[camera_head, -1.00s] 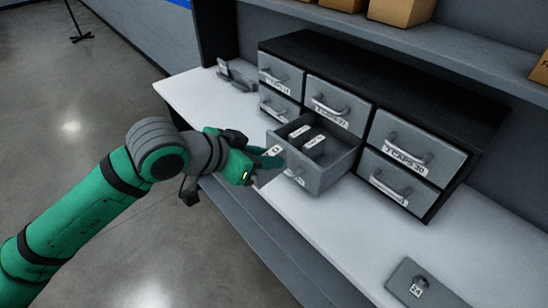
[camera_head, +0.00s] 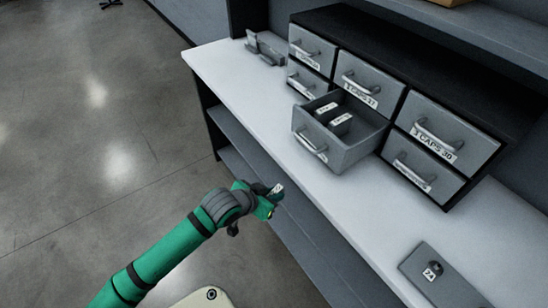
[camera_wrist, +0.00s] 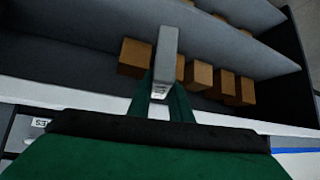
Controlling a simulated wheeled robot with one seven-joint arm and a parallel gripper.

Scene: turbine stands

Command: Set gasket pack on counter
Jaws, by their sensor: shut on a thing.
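My gripper (camera_head: 274,194) is shut on a small grey pack with a white label (camera_head: 278,189), held off the front edge of the counter, over the floor side. In the wrist view the pack (camera_wrist: 165,58) stands out between my green fingers (camera_wrist: 168,105); the writing on its label is too small to read. The white counter (camera_head: 300,188) runs along the wall, with a bare strip in front of the drawers. An open drawer (camera_head: 318,140) sticks out over it and holds more small labelled packs (camera_head: 340,121).
The drawer cabinet (camera_head: 443,145) stands at the back of the counter, its other drawers shut. A grey holder (camera_head: 265,48) stands at the far left. Cardboard boxes (camera_wrist: 198,75) show on a shelf in the wrist view.

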